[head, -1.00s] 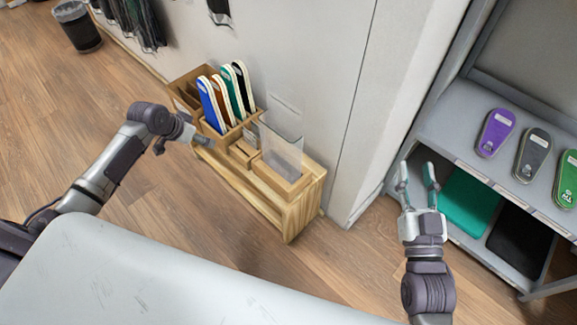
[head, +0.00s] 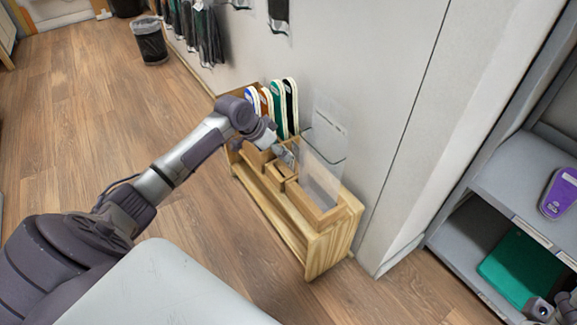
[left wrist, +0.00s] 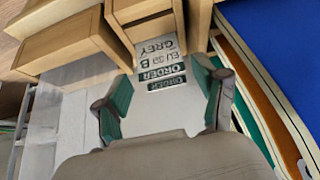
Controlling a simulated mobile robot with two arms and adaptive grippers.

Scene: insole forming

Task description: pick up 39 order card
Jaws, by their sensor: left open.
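The order card (left wrist: 163,65) shows in the left wrist view, pale with dark print reading upside down "ORDER", "GREY", "B" and "EU", with a number that looks like 39. It stands by a small wooden compartment (left wrist: 150,22). My left gripper (left wrist: 165,98) is open, with one green-padded finger on each side of the card's lower part. I cannot tell whether the fingers touch it. In the head view my left gripper (head: 288,155) is at the middle of the wooden organizer (head: 318,240); the card is hard to make out there. My right gripper's fingers are not seen.
Several upright insoles (head: 291,108) stand in the organizer behind my left gripper. A clear panel (head: 325,150) rises just right of it. A grey shelf (head: 520,175) with a purple insole (head: 560,193) is at right. The floor in front of the organizer is free.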

